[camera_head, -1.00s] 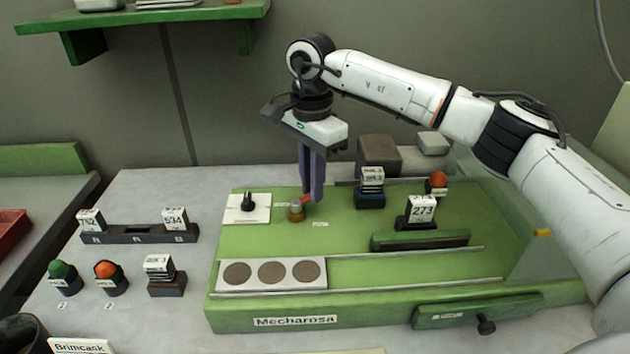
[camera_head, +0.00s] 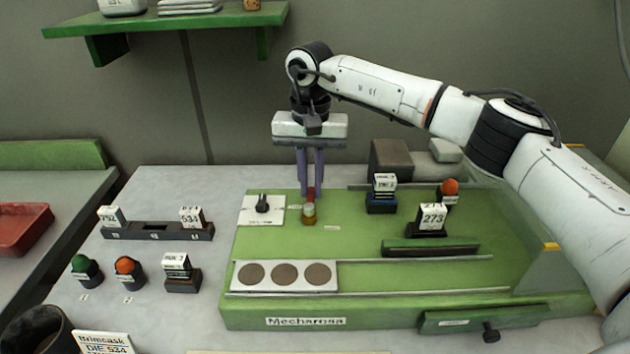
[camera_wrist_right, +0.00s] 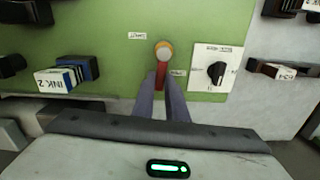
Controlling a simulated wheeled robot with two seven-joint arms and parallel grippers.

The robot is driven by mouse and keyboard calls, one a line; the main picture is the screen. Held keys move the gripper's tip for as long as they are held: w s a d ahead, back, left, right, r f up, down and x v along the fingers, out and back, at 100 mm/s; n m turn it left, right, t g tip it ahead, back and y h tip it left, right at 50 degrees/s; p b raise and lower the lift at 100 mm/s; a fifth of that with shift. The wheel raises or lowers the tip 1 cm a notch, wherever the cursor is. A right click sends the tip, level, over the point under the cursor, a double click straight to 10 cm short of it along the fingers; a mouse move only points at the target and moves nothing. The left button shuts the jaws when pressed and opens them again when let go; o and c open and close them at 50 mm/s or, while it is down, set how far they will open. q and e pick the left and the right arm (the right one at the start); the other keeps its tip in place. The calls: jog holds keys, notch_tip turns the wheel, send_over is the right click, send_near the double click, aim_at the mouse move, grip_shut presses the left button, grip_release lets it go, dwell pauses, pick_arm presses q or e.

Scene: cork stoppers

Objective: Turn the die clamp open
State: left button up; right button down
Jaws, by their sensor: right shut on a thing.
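The die clamp (camera_head: 309,214) is a small brass-coloured round post with a red lever, standing on the green machine bed. It also shows in the right wrist view (camera_wrist_right: 164,50), with its red lever (camera_wrist_right: 162,75) pointing toward my gripper. My right gripper (camera_head: 311,193) points down behind the post, its two purple fingers closed on the red lever. In the right wrist view the fingertips (camera_wrist_right: 163,84) meet on the lever's end. My left gripper is not in view.
Left of the clamp is a white plate with a black knob (camera_head: 262,204). A die block marked 273 (camera_head: 432,218) and a dark block with white cards (camera_head: 382,195) stand to the right. A white plate with dark discs (camera_head: 284,276) lies in front.

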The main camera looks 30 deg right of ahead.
aim_at(309, 193)
jog(key=shift+w+a+n, duration=0.1)
jog(key=shift+a+n, duration=0.1)
jog(key=shift+n, duration=0.3)
jog(key=c, duration=1.8)
grip_release()
jog(key=shift+o, duration=0.2)
notch_tip(309, 193, up, 10)
jog(key=b, duration=0.1)
jog(key=shift+r, duration=0.2)
